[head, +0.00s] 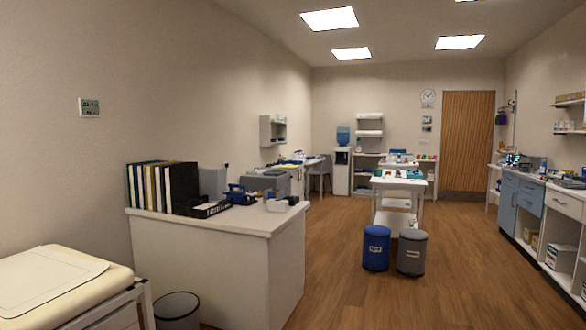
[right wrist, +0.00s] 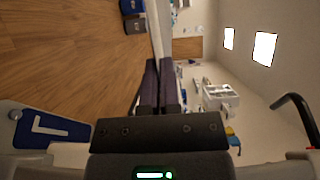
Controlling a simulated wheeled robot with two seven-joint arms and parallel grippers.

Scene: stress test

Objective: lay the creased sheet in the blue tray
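A pale flat sheet (head: 48,280) lies on the cream padded couch (head: 112,279) at the lower left of the head view; I cannot tell whether it is creased. I cannot make out a blue tray for certain. Small blue items stand on the white desk (head: 255,220) and on the white trolley (head: 392,181), too small to identify. Neither gripper shows in the head view. My right gripper (right wrist: 161,65) shows in the right wrist view, its two dark fingers together with nothing seen between them. My left gripper is not in view.
Black and coloured binders (head: 165,187) and a grey printer (head: 266,182) stand on the desk. A dark bin (head: 177,310) sits between couch and desk. A blue drum (head: 376,250) and a grey drum (head: 411,254) stand before the trolley. Open wooden floor (head: 450,275) lies right of the desk.

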